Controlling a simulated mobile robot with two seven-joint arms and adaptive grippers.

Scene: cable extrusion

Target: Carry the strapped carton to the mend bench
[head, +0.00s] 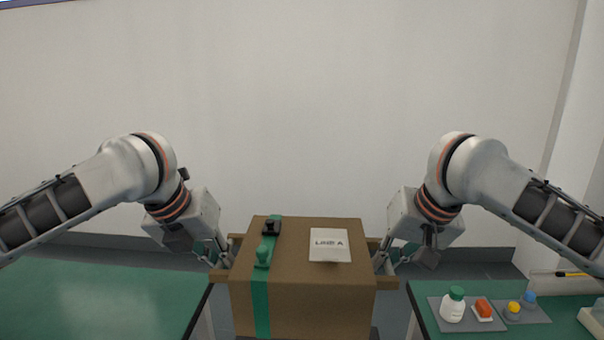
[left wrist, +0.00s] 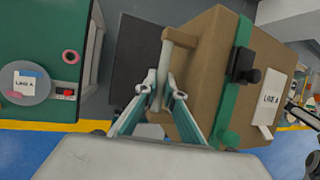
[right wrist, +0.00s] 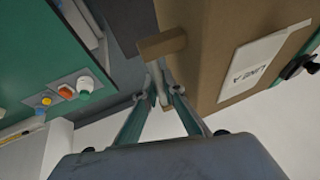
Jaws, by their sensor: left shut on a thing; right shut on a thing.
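The strapped carton (head: 310,285) is a brown box with a green strap (head: 260,305), a black buckle and a white label reading "LINE A" (head: 330,246). It is held between my two arms, in the gap between two green benches. My left gripper (head: 222,262) is shut on the carton's left side handle (left wrist: 163,70). My right gripper (head: 384,264) is shut on the right side handle (right wrist: 160,48). The carton also shows in the left wrist view (left wrist: 215,60) and the right wrist view (right wrist: 205,40). Its underside is hidden in the head view.
A green bench (head: 90,300) stands at left. Another green bench (head: 520,325) at right bears a grey mat with a white bottle (head: 453,305), an orange-red block (head: 483,308) and small yellow and blue items. A pale wall (head: 300,110) closes the back.

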